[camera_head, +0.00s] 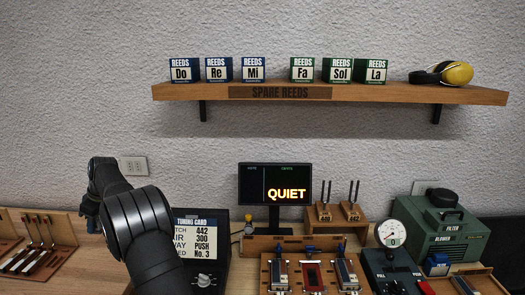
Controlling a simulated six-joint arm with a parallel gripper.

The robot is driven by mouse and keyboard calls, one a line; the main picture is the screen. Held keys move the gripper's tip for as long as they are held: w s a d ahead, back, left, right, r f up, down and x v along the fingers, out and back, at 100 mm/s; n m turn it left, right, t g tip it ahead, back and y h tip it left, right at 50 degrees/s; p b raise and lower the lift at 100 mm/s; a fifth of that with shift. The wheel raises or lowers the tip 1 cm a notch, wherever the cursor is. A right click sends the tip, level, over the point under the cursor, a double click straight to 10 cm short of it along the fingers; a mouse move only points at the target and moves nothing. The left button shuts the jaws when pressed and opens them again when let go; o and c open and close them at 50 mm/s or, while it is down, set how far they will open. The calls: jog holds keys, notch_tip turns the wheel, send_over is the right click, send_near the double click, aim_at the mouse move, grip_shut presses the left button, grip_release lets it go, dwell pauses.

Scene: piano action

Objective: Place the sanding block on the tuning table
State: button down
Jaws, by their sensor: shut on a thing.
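My black arm rises at the left of the head view and bends over, and my gripper (91,222) points down at its far left end. It is small and partly hidden by my own wrist. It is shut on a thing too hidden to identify. I cannot make out a sanding block anywhere. A wooden bench fixture (273,268) with metal reed pieces and a red piece stands at the front centre. It may be the tuning table, but no label shows this. My gripper is well to the left of it.
A tuning card panel (198,240) stands right behind my arm. A screen reading QUIET (275,184) stands at the centre back. A gauge (391,233) and green blower box (442,238) stand at right. A wooden rack (62,229) is at far left. A shelf (400,94) hangs above.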

notch_tip(320, 180, down, 16)
jog(key=shift+r, duration=0.25)
jog(key=v, duration=0.9)
jog(key=shift+d, duration=0.2)
jog(key=a+r, duration=0.1)
jog(key=r, duration=0.2)
jog(key=a+r, duration=0.1)
jog(key=r, duration=0.2)
jog(key=a+r, duration=0.1)
jog(key=r, duration=0.2)
jog(key=shift+w+a+r, duration=0.15)
jog(key=shift+a+r, duration=0.05)
jog(key=shift+a, duration=0.2)
notch_tip(320, 180, down, 18)
jog(key=shift+r, duration=0.2)
jog(key=shift+f, duration=0.15)
